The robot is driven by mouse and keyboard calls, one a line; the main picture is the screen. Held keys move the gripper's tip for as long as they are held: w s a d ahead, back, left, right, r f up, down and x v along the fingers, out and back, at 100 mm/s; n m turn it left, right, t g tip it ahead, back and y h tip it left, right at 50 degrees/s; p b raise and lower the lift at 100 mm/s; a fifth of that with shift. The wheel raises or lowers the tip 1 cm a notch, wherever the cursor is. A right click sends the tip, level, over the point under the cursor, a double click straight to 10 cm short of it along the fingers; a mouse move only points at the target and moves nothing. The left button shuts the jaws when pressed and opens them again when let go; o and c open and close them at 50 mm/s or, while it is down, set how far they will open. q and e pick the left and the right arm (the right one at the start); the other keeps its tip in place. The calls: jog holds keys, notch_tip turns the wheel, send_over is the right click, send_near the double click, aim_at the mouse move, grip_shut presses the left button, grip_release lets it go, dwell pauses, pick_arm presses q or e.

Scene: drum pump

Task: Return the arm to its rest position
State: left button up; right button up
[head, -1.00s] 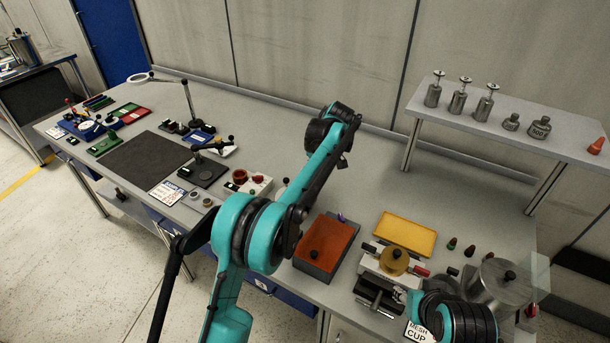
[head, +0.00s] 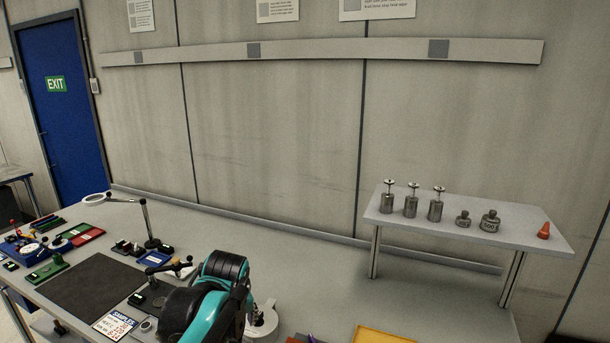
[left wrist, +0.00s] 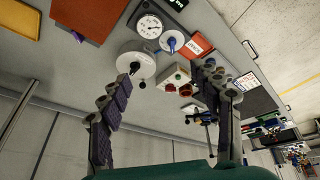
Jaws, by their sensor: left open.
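My left arm (head: 215,305) shows as teal and black links at the bottom middle of the head view, over the bench. My left gripper (left wrist: 167,70) shows in the left wrist view, its two padded fingers spread apart with nothing held between them. Beyond the fingers lie a white round piece (left wrist: 136,62) with a dark knob, a dial gauge (left wrist: 150,25) and a white box with red parts (left wrist: 178,80). I cannot make out the left gripper in the head view. My right gripper is in neither view.
The bench (head: 300,240) is clear along its back. A dark mat (head: 90,290), small tools and a stand magnifier (head: 145,222) occupy the left. A yellow tray (head: 383,335) is at the bottom edge.

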pick_arm(q)
jog(key=s+a+f+m+t, duration=0.1)
jog(key=s+f+m, duration=0.2)
jog(key=s, duration=0.8)
jog(key=shift+s+a+f+h+b, duration=0.2)
jog(key=shift+f+h+b, duration=0.2)
jog(key=shift+b, duration=0.05)
jog(key=s+f+m, duration=0.1)
jog(key=s+f, duration=0.1)
jog(key=s+f+m+t, duration=0.1)
jog(key=s+f, duration=0.1)
jog(key=s+f+m, duration=0.1)
jog(key=s+f, duration=0.1)
jog(key=s, duration=0.1)
jog(key=shift+t+h+b, duration=0.3)
jog(key=shift+t, duration=0.1)
jog(key=shift+c, duration=0.3)
